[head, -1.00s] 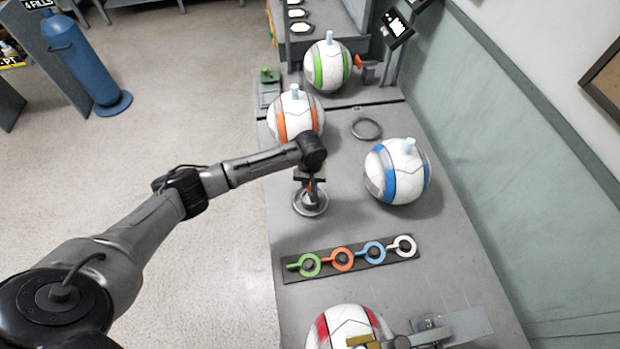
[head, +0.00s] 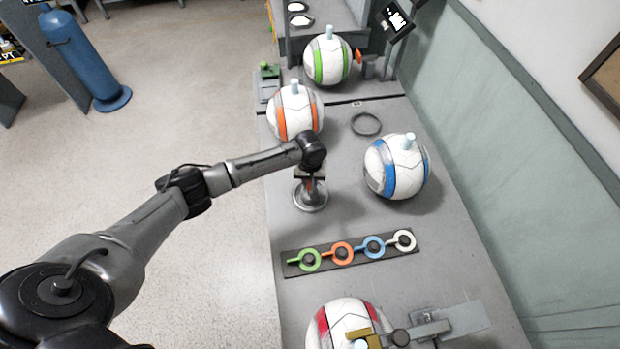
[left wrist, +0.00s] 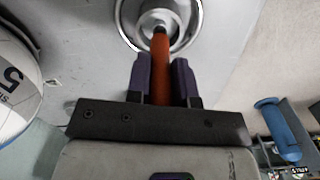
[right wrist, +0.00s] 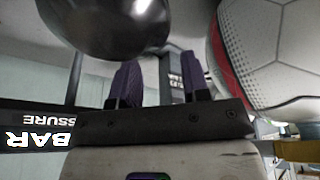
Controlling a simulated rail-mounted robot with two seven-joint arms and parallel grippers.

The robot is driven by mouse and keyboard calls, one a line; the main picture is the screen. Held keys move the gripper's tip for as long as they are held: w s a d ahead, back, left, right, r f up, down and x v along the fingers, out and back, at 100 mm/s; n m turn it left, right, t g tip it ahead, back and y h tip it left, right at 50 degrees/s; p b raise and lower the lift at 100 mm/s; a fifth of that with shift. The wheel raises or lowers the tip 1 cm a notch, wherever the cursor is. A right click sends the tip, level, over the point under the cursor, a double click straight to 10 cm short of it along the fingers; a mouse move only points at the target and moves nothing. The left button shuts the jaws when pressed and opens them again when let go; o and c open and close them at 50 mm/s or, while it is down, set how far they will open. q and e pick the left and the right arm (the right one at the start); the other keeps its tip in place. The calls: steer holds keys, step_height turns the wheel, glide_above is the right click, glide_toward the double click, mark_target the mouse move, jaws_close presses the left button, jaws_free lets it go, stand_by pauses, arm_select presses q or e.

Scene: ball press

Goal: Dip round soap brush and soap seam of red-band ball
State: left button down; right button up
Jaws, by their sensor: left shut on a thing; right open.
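The round soap brush, with an orange-red handle (left wrist: 160,68), is held between the fingers of my left gripper (left wrist: 160,72). Its lower end is at a round metal dish (left wrist: 190,42), which also stands on the bench in the head view (head: 312,202); my left gripper (head: 311,177) is above it. The bristles are hidden. The red-band ball (head: 340,318) is at the bottom edge of the head view, partly cut off. It also shows at the right of the right wrist view (right wrist: 275,50). My right gripper (right wrist: 160,78) is open and empty beside it.
A rack of coloured rings (head: 345,253) lies between dish and red-band ball. Orange-band (head: 296,112), blue-band (head: 396,167) and green-band (head: 327,60) balls stand farther back. A gold-coloured clamp (head: 365,338) is at the red-band ball. A dark rounded metal thing (right wrist: 105,22) is above my right gripper.

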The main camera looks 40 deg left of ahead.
arm_select(q)
step_height(320, 180, up, 2)
steer(key=shift+p, duration=0.95)
step_height(320, 180, up, 7)
steer(key=p, duration=0.7)
steer(key=shift+f+p, duration=0.15)
steer(key=shift+p, duration=0.25)
